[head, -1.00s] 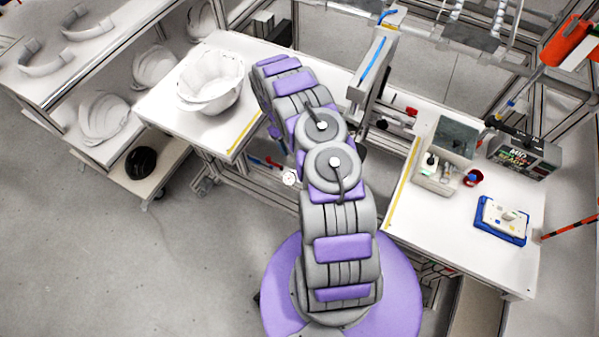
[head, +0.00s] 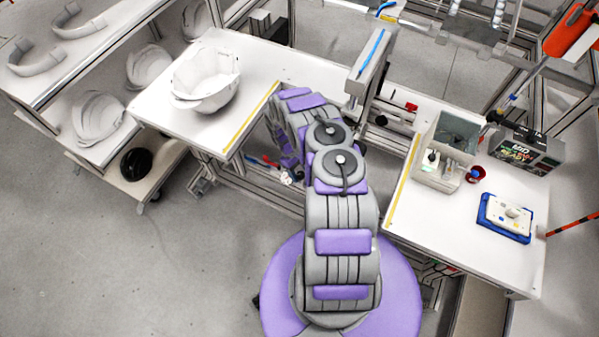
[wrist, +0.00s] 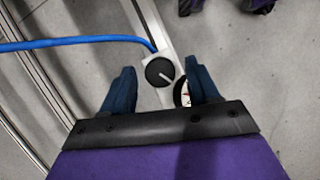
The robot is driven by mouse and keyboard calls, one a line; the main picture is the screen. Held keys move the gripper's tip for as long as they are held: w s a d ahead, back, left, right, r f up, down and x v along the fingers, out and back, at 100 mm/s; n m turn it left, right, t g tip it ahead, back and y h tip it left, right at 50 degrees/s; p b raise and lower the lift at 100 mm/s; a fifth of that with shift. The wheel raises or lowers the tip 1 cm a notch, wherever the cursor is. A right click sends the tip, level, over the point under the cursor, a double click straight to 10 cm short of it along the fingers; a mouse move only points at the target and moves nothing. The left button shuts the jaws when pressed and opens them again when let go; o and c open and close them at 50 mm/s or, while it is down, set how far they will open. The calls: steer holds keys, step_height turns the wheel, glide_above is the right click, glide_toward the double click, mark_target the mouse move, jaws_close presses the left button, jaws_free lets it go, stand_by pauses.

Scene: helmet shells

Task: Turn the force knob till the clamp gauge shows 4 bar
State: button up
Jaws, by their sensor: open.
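The force knob (wrist: 160,71) is round and black with a white pointer line, set on a pale mount in the wrist view. The pointer slants down to the right. The clamp gauge (wrist: 182,94) sits just below and right of it. My right finger covers much of its dial, so I cannot read it. My gripper (wrist: 161,68) is open, its two dark blue fingers on either side of the knob, with gaps between them and it. I cannot tell how far above the knob the fingers are. In the head view my arm hides most of the gripper.
A blue hose (wrist: 75,43) runs from the left to the mount. A metal rail (wrist: 48,75) lies at left. In the head view, a white helmet shell (head: 205,82) stands on the left bench, and a blue tray (head: 505,218) lies on the right bench.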

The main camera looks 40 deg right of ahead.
steer(key=shift+c, duration=0.3)
steer(key=c, duration=1)
steer(key=shift+o, duration=0.2)
steer(key=n+h, duration=0.1)
steer(key=n, duration=0.1)
steer(key=shift+n, duration=0.4)
steer(key=n, duration=0.1)
steer(key=n+t+h+b, duration=0.1)
steer(key=n, duration=0.1)
steer(key=shift+s+a+n+b, duration=0.1)
steer(key=shift+s+n+b, duration=0.05)
steer(key=shift+n+b, duration=0.15)
steer(key=n+t+h+b, duration=0.1)
steer(key=n+b, duration=0.2)
steer(key=n, duration=0.1)
steer(key=shift+f, duration=0.1)
steer(key=shift+n+t+h+b, duration=0.3)
steer(key=shift+n+t+b, duration=0.1)
steer(key=shift+n+b, duration=0.2)
steer(key=shift+a, duration=0.1)
